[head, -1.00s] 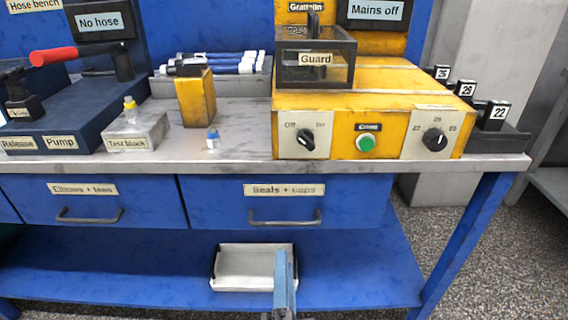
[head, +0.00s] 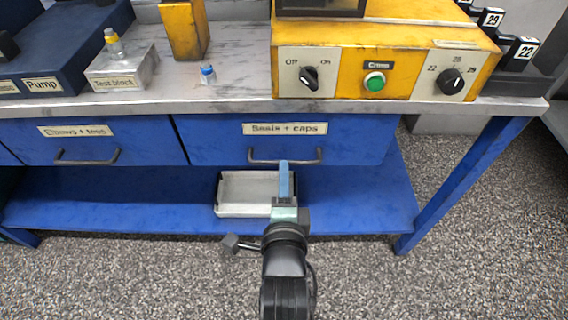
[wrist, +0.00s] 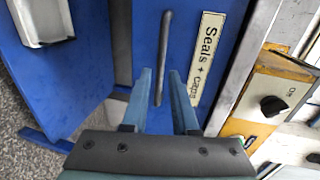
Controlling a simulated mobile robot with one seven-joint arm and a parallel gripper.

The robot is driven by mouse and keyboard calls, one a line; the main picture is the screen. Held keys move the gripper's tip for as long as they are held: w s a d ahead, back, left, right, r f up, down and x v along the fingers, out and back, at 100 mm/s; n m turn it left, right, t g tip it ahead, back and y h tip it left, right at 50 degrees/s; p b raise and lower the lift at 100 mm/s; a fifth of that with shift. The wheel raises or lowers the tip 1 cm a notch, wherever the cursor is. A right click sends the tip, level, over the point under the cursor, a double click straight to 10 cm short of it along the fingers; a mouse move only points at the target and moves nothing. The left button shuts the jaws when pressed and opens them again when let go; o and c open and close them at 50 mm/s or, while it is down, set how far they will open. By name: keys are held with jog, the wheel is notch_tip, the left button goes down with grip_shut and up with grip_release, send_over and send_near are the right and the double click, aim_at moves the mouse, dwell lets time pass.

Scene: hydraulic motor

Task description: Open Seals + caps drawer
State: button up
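The Seals + caps drawer (head: 350,142) is blue and shut under the benchtop, with its label (head: 284,129) above a dark bar handle (head: 260,160). In the wrist view the handle (wrist: 164,50) and the label (wrist: 207,58) show rotated. My gripper (head: 284,166) is in front of the drawer, near the middle of the handle. In the wrist view its two blue fingers (wrist: 160,78) are apart, with the lower end of the handle between them in the picture. I cannot tell whether they touch the handle. The head view shows the fingers nearly edge-on.
The Elbows + tees drawer (head: 90,145) is shut at the left. A white tray (head: 229,212) sits on the blue lower shelf (head: 150,205). The yellow crimping unit (head: 340,65) stands above on the benchtop (head: 235,97). The speckled floor (head: 150,285) in front is clear.

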jog(key=shift+b+x, duration=0.6)
jog(key=shift+x, duration=1.85)
jog(key=shift+c, duration=0.3)
grip_shut()
